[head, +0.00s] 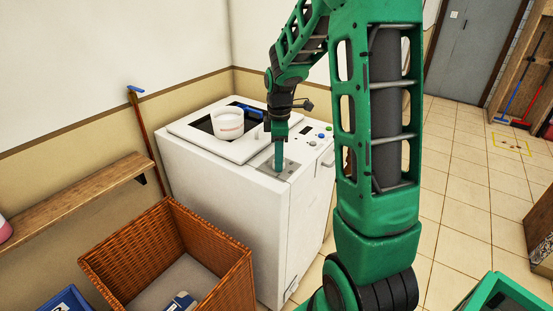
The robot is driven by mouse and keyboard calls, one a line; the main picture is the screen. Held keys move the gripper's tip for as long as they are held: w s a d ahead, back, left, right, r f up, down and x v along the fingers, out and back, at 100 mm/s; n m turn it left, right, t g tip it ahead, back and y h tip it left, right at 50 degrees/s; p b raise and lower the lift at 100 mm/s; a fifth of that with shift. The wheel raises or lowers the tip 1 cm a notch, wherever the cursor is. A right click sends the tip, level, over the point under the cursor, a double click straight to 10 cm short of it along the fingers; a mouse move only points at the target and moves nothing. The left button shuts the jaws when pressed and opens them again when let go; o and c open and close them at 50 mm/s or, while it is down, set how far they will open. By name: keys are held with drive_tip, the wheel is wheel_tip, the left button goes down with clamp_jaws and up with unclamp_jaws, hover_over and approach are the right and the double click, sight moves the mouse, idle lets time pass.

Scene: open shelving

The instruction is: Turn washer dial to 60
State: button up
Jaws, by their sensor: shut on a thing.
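The white washer (215,205) stands against the wall in the head view, with its control panel along the right part of its top. My gripper (279,168) points straight down onto a grey panel area (293,167) on the front part of the washer's top. It is shut on the washer dial, which the fingers hide at this size. The dial's marks and its setting cannot be read. A small dark display and several small buttons (321,135), some blue and green, lie behind and to the right of the gripper.
A wicker basket (165,255) stands in front of the washer, beside a wooden shelf (75,199). Open tiled floor (465,190) lies to the right.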

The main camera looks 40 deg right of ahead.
drive_tip(key=m, duration=0.5)
drive_tip(key=shift+w, duration=0.1)
drive_tip(key=m, duration=0.6)
drive_tip(key=shift+r, duration=0.1)
drive_tip(key=shift+m, duration=0.3)
idle(0.3)
drive_tip(key=o, duration=1)
drive_tip(key=shift+o, duration=0.2)
wheel_tip(320, 180, up, 11)
drive_tip(key=shift+f, duration=0.2)
